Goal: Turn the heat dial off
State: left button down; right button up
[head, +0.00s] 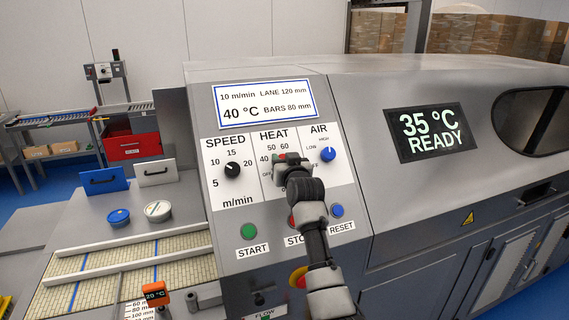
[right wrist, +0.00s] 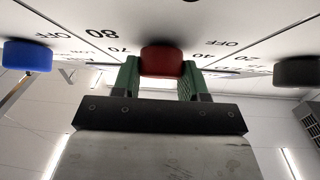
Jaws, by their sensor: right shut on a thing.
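The heat dial is a red knob (right wrist: 162,60) on the sloped control panel, under the HEAT label. In the right wrist view it sits between the two green fingers of my right gripper (right wrist: 160,80), which is shut on it. In the head view my right gripper (head: 281,158) covers most of the dial and part of its scale, so its pointer and setting are hidden. Scale marks 40, 50, 60 and OFF show around it. The display (head: 432,132) reads 35 °C READY. My left gripper is not in view.
The black speed dial (head: 232,170) is left of the heat dial, the blue air dial (head: 328,154) right. Below are a green START button (head: 249,231) and a blue RESET button (head: 337,211); my arm partly covers the STOP button. A card (head: 267,103) above reads 40 °C.

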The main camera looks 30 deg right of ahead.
jog(key=n+y+b, duration=0.1)
jog(key=n, duration=0.1)
jog(key=n+y+b, duration=0.1)
jog(key=n+y, duration=0.1)
jog(key=n+y+b, duration=0.1)
jog(key=n+b, duration=0.1)
jog(key=shift+d+f+n+t+y, duration=0.25)
jog(key=shift+n+t+y, duration=0.05)
jog(key=shift+n+y, duration=0.1)
jog(key=shift+a+r+n+g+y+b, duration=0.15)
jog(key=shift+n+g+y+b, duration=0.35)
jog(key=shift+n+y+b, duration=1.45)
jog(key=shift+r+n+h+p, duration=0.1)
jog(key=shift+n+h+p, duration=0.15)
jog(key=shift+n+p, duration=0.15)
jog(key=o, duration=0.9)
jog(key=shift+o, duration=0.2)
jog(key=shift+s, duration=0.1)
